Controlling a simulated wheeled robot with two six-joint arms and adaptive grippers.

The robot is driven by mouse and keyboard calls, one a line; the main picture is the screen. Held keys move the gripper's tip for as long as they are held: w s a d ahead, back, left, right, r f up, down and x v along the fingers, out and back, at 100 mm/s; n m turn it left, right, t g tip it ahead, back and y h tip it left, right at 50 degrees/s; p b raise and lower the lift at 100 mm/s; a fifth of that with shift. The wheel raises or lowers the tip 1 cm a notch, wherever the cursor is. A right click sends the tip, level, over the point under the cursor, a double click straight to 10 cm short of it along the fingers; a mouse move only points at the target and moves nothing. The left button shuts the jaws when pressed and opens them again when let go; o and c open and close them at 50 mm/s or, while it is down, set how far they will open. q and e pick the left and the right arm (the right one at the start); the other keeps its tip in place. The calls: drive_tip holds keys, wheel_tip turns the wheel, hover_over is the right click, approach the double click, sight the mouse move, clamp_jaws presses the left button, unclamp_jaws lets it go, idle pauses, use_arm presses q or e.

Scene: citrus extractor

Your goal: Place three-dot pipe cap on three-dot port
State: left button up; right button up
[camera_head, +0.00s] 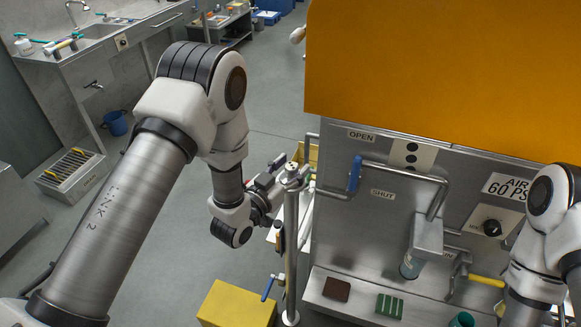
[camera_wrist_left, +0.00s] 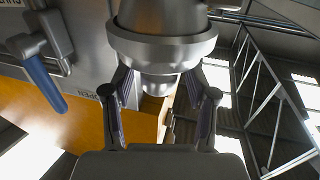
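A steel post (camera_head: 291,240) stands left of the machine, with a round metal fitting (camera_head: 292,176) on its top. My left gripper (camera_head: 276,188) is at this fitting, coming from the left. In the left wrist view a wide round steel collar with a narrower end (camera_wrist_left: 160,50) sits between the left fingers (camera_wrist_left: 160,85). A plate with black dots (camera_head: 411,157) is on the machine front. I cannot make out which part is the three-dot cap. My right gripper is out of view.
The machine's yellow panel (camera_head: 445,70) rises behind. Its front has a blue-gripped bent lever (camera_head: 356,172) and a black dial (camera_head: 492,228). A yellow box (camera_head: 236,304) stands below the post. A shelf with brown (camera_head: 336,290) and green (camera_head: 389,306) blocks runs along the bottom.

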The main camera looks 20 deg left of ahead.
sight(287, 172)
use_arm(q)
drive_tip(key=shift+r, duration=0.25)
drive_tip(key=b+v, duration=0.1)
drive_tip(key=v, duration=0.1)
drive_tip(key=b+v, duration=0.1)
drive_tip(key=v, duration=0.4)
drive_tip(key=shift+f+b, duration=0.4)
drive_tip(key=v, duration=0.5)
drive_tip(key=s+f+g+y, duration=0.1)
drive_tip(key=s+f+g, duration=0.2)
drive_tip(key=f, duration=0.3)
drive_tip(key=s+a+f+n+g+y, duration=0.1)
drive_tip(key=s+f+g, duration=0.2)
drive_tip(key=f, duration=0.4)
drive_tip(key=s+f+g+y, duration=0.1)
drive_tip(key=s+f+g, duration=0.15)
drive_tip(key=f, duration=0.35)
drive_tip(key=s+a+f+n+g+y, duration=0.1)
drive_tip(key=s+f+g, duration=0.3)
drive_tip(key=s, duration=0.3)
drive_tip(key=s+a+f+n+g+y, duration=0.1)
drive_tip(key=s+f+g, duration=0.3)
drive_tip(key=s, duration=0.4)
drive_tip(key=shift+s+a+f+n+g+b, duration=0.2)
drive_tip(key=shift+a+f+n+g+b, duration=0.15)
drive_tip(key=shift+a+f+n+b, duration=0.1)
